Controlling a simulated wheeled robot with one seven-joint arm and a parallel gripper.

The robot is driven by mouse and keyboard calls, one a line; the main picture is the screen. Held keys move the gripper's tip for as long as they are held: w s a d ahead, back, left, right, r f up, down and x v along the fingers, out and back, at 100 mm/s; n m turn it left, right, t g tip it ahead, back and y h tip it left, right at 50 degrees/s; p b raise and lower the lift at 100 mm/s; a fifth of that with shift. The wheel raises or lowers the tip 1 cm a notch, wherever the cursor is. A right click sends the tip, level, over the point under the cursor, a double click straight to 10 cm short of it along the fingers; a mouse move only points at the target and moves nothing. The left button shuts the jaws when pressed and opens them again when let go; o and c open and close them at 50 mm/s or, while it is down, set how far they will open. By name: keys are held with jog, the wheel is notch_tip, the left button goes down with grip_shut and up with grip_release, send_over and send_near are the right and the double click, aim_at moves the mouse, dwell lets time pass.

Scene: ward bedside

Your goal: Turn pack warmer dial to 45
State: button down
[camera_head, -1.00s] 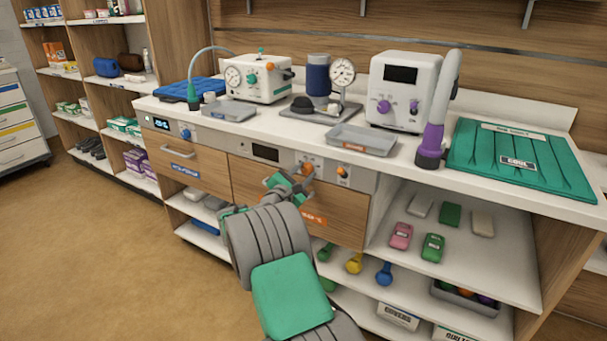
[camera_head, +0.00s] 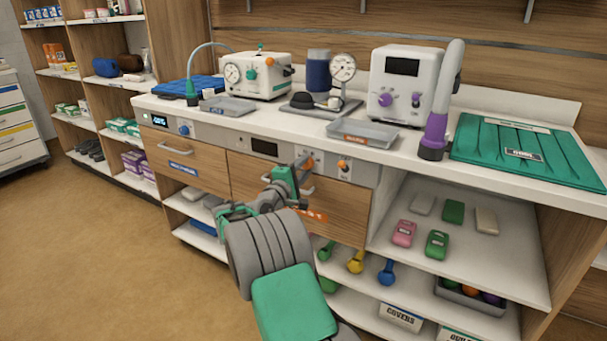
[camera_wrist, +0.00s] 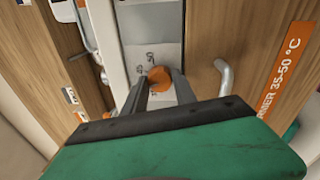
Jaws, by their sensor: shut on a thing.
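An orange dial (camera_head: 308,163) sits on the grey panel above the middle wooden drawer, left of a second orange dial (camera_head: 344,166). In the wrist view an orange dial (camera_wrist: 158,77) lies between my fingers, with small scale marks above it; its exact setting is unreadable. My gripper (camera_head: 302,161) is shut on the left orange dial, and its fingers partly hide it. The orange label (camera_wrist: 288,72) reading "...RMER 35-50 °C" is on the drawer front. The dark display (camera_head: 265,149) left of the dials shows no readable number.
A drawer handle (camera_wrist: 224,78) stands out close to my fingers. A blue dial and lit display (camera_head: 160,122) are on the left panel. The countertop above holds several devices and a grey tray (camera_head: 362,133). Open floor (camera_head: 120,250) lies to the left.

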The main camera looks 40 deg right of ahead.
jog(key=m+b, duration=0.2)
jog(key=m, duration=0.1)
jog(key=m+b, duration=0.1)
jog(key=shift+f+m, duration=0.25)
jog(key=shift+m, duration=0.15)
jog(key=shift+r+m+g+b, duration=0.1)
jog(key=shift+m+g+b, duration=0.2)
jog(key=shift+m+b, duration=1.5)
jog(key=shift+m, duration=0.4)
jog(key=c, duration=1)
grip_release()
jog(key=shift+r, duration=0.1)
jog(key=shift+a, duration=0.15)
jog(key=p+v, duration=0.2)
jog(key=v, duration=0.5)
jog(key=shift+a, duration=0.25)
